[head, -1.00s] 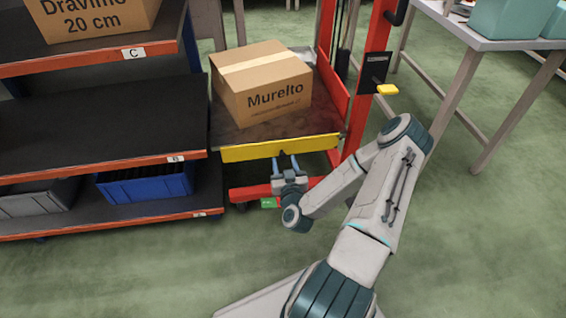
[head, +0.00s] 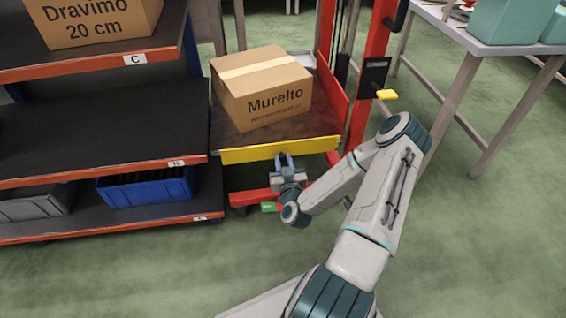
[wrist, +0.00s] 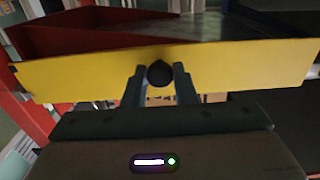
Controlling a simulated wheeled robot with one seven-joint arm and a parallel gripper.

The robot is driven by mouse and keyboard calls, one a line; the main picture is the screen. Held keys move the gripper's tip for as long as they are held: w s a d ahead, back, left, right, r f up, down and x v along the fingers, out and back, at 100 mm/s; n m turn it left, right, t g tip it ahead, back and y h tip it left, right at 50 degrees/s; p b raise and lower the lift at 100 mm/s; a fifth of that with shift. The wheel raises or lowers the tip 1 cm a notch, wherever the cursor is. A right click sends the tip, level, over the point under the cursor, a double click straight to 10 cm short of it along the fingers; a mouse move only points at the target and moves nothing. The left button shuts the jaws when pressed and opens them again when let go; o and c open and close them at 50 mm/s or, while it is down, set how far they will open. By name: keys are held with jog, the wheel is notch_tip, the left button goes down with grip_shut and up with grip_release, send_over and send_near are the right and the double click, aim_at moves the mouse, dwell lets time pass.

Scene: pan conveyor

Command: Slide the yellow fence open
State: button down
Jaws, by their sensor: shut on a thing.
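The yellow fence (head: 248,154) is a long bar along the front edge of the lift platform (head: 228,136). It stands across the platform's near side, below the cardboard box marked Murelto (head: 262,92). In the wrist view the fence (wrist: 220,68) spans the picture, with a round black knob (wrist: 160,73) on its face. My gripper (head: 285,160) is at the fence's front, right of its left end. In the wrist view its fingers (wrist: 160,80) are shut on the knob, one on each side.
A shelf rack (head: 100,163) with a blue bin (head: 147,189) stands close on the left. A grey table (head: 475,40) stands farther right.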

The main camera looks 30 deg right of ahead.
aim_at(281, 143)
jog(key=shift+r+p, duration=1.3)
jog(key=shift+r, duration=1.05)
jog(key=c, duration=1.2)
grip_release()
jog(key=shift+r, duration=0.15)
jog(key=shift+o, duration=0.2)
jog(key=shift+s+a, duration=0.1)
jog(key=shift+s, duration=0.15)
jog(key=p+v, duration=0.2)
jog(key=v, duration=1.1)
jog(key=shift+s, duration=0.15)
